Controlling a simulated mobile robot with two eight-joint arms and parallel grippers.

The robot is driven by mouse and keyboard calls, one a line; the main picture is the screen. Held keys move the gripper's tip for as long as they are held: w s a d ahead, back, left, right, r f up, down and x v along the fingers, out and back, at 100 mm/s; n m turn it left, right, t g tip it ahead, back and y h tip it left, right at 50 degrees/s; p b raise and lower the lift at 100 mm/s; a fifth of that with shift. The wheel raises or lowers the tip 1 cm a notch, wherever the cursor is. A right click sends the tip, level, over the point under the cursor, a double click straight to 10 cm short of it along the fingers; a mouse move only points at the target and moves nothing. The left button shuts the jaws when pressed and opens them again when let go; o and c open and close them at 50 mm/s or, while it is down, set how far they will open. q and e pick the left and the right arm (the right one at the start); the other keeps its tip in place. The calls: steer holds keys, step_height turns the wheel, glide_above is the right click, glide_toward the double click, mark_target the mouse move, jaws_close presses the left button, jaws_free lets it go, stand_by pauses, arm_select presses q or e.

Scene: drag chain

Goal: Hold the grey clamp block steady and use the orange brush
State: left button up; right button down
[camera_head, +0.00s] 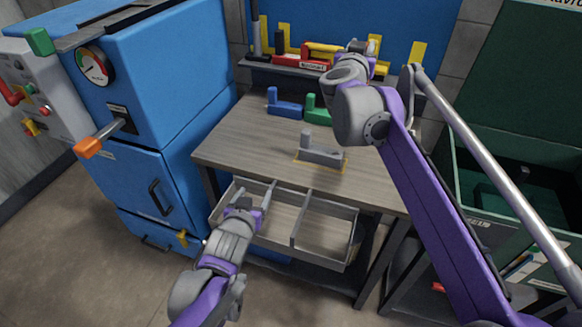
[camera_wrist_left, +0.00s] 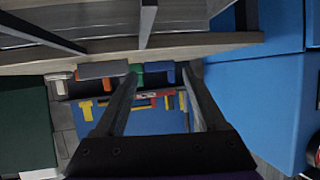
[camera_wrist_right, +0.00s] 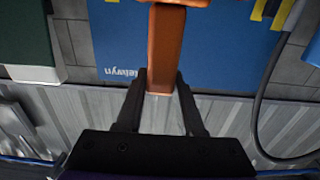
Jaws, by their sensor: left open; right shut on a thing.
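The grey clamp block (camera_head: 322,154) sits upright on the bench inside a yellow outline. It also shows in the left wrist view (camera_wrist_left: 102,70). My left gripper (camera_head: 252,193) is open and empty above the pulled-out drawer, in front of the bench and apart from the block. In the right wrist view my right gripper (camera_wrist_right: 160,82) is shut on the orange brush (camera_wrist_right: 164,45), which extends away from the fingers. The brush's bristles cannot be made out. In the head view the right arm reaches to the back shelf and its wrist hides most of that gripper.
A blue block (camera_head: 283,107) and a green block (camera_head: 316,109) stand at the bench's back. The shelf (camera_head: 290,69) behind holds several tools. The open drawer (camera_head: 325,238) juts out in front. A blue cabinet (camera_head: 160,100) stands left, a dark green bin (camera_head: 500,195) right.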

mark_target(304, 141)
arm_select(q)
steer(key=w+d+t+h, duration=0.1)
steer(key=w+d, duration=0.3)
steer(key=w, duration=0.2)
steer(key=w+d+r+m+t+h, duration=0.1)
steer(key=w+d, duration=0.3)
steer(key=w, duration=0.3)
steer(key=w+d+r+m+t+h, duration=0.1)
steer(key=w+d+t+h, duration=0.1)
steer(key=w+d, duration=0.2)
steer(key=shift+w, duration=1.6)
jaws_close()
arm_select(e)
steer(key=f, duration=0.4)
steer(key=w+a+f, duration=0.1)
steer(key=f, duration=0.2)
steer(key=a+f, duration=0.1)
steer(key=f, duration=0.3)
steer(key=shift+w+a+f, duration=0.15)
steer(key=shift+a+f, duration=0.1)
steer(key=shift+f, duration=1.95)
